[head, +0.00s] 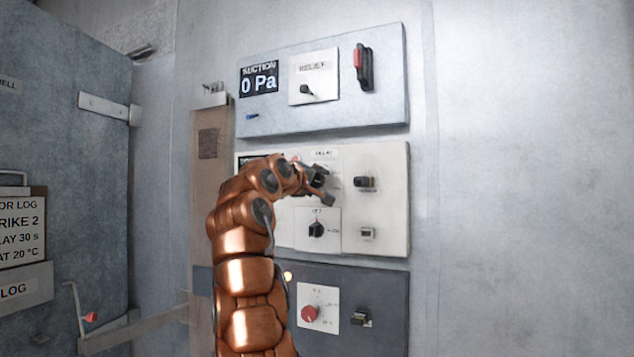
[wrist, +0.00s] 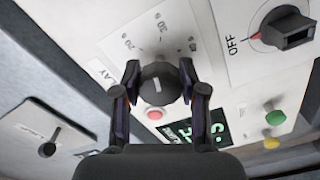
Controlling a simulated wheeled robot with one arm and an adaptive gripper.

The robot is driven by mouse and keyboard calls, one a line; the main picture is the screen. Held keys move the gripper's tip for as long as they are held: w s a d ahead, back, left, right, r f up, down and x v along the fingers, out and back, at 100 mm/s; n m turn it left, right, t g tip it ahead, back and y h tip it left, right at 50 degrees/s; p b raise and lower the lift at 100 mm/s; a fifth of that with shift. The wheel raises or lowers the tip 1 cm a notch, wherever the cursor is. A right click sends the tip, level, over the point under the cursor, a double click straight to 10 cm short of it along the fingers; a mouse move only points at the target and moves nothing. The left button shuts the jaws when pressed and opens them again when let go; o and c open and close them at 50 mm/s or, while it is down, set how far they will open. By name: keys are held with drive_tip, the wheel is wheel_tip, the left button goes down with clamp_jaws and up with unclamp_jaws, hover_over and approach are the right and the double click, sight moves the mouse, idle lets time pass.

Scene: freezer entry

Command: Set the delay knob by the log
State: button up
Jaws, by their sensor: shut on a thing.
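The delay knob (wrist: 159,88) is black and round with a short white line, on a white plate printed 20, 30 and 40. My gripper (wrist: 160,70) is shut on it, one finger at each side. The white line runs roughly toward the 30, but its exact setting is too small to tell. In the head view, my gripper (head: 322,188) is at the middle white panel (head: 385,228) and hides most of the knob. The log (head: 20,228) hangs at the left edge, partly cut off, and reads "STRIKE 2", "LAY 30 s" and "AT 20 °C".
Below the delay plate is a black OFF/ON switch (head: 317,230). The upper panel holds a RELIEF knob (head: 307,91) and a red-handled lever (head: 362,66). The lower panel has a red knob (head: 310,314). A red button (wrist: 154,114) sits close to my gripper.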

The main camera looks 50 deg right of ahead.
sight(314, 181)
drive_tip(key=shift+f+m, duration=0.2)
drive_tip(key=shift+m, duration=1.1)
drive_tip(key=o, duration=1.2)
drive_tip(key=shift+r, duration=0.15)
drive_tip(key=shift+c, duration=0.2)
drive_tip(key=shift+a, duration=0.1)
drive_tip(key=shift+s+a+r, duration=0.1)
drive_tip(key=shift+a+r, duration=0.05)
drive_tip(key=shift+a, duration=0.25)
drive_tip(key=shift+s+a, duration=0.1)
drive_tip(key=shift+a, duration=0.9)
drive_tip(key=s+a, duration=0.1)
drive_tip(key=a, duration=0.7)
drive_tip(key=shift+s+a, duration=0.35)
drive_tip(key=shift+a, duration=0.05)
